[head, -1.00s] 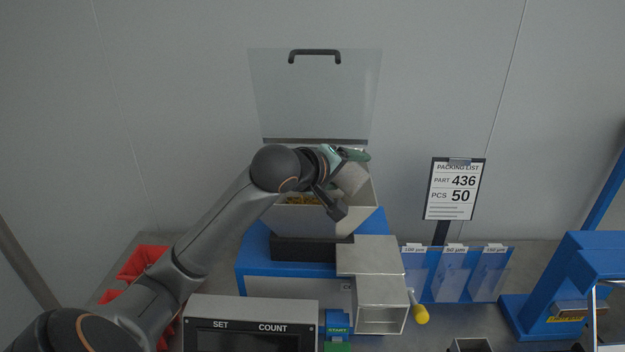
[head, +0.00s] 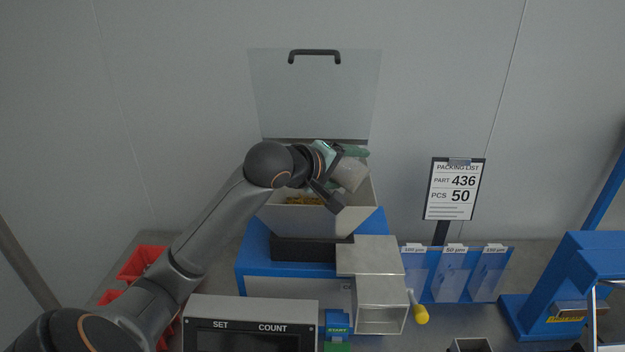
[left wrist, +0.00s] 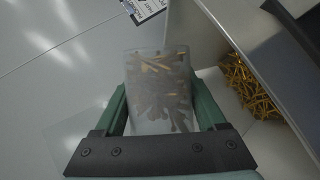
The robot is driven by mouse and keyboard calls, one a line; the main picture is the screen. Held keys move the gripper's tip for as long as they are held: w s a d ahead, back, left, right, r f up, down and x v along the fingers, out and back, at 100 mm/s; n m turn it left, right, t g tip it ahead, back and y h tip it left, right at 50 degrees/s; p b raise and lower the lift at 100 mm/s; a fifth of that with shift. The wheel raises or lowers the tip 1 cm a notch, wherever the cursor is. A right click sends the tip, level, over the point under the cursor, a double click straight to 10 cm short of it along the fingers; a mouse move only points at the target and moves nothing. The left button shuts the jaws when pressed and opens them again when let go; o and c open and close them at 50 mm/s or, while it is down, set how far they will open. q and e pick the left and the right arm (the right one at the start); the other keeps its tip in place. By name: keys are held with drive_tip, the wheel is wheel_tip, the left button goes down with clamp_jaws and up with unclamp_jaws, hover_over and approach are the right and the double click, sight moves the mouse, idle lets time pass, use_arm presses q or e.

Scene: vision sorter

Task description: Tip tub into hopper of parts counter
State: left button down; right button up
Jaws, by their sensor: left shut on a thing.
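My left gripper (head: 345,172) is shut on a pale, translucent tub (head: 353,174) and holds it tilted over the right side of the hopper. In the left wrist view the tub (left wrist: 160,92) sits between the green fingers (left wrist: 160,108), with brass-coloured screws showing through its wall. The hopper (head: 318,220) is an open, light-grey bin on the blue parts counter (head: 262,250). Gold-coloured screws (head: 305,201) lie inside the hopper, and they also show in the left wrist view (left wrist: 248,88). My right gripper is not in view.
A clear lid with a black handle (head: 314,54) stands upright behind the hopper. A packing list sign (head: 455,190) and blue pockets (head: 458,275) stand to the right. A metal chute (head: 382,305) and a count display (head: 250,309) are in front. Red bins (head: 140,262) are at left.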

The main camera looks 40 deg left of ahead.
use_arm(q)
drive_tip(key=shift+r, duration=0.2)
idle(0.3)
drive_tip(key=shift+s+a+r+n+t+h, duration=0.15)
drive_tip(key=shift+a+r+n+t+h, duration=0.2)
drive_tip(key=shift+a+n+h, duration=0.45)
idle(0.7)
drive_tip(key=shift+s+a+r+n+t+h, duration=0.15)
drive_tip(key=shift+r+n+t+h, duration=0.15)
drive_tip(key=shift+n, duration=0.3)
drive_tip(key=shift+w+a+r+n+t+h, duration=0.1)
drive_tip(key=shift+r+n+h, duration=0.2)
drive_tip(key=shift+n, duration=0.3)
drive_tip(key=shift+s+a+r+n+t+h, duration=0.1)
drive_tip(key=shift+a+r+n+t+h, duration=0.1)
drive_tip(key=shift+n+h, duration=0.3)
idle(2.3)
drive_tip(key=shift+y, duration=0.3)
